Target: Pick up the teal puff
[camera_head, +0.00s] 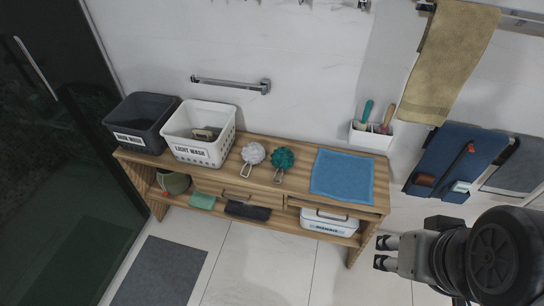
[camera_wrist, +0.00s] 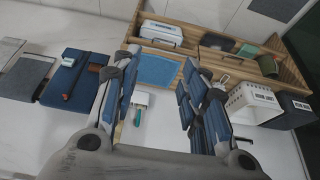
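The teal puff (camera_head: 284,157) lies on the wooden bench top, with a cord loop toward the front edge. It sits between a white puff (camera_head: 253,153) on its left and a blue cloth (camera_head: 342,177) on its right. My gripper (camera_head: 384,252) is at the lower right in the head view, in front of the bench's right end and well apart from the puff. Its two fingers stand apart with nothing between them, as the wrist view (camera_wrist: 160,95) also shows. I cannot make out the teal puff in the wrist view; my right-hand finger covers part of the bench there.
A white "light wash" basket (camera_head: 200,150) and a dark basket (camera_head: 142,137) stand on the bench's left end. A white holder (camera_head: 371,136) with handled brushes is behind the cloth. A towel bar (camera_head: 230,84) is on the wall above. The floor before the bench is largely clear.

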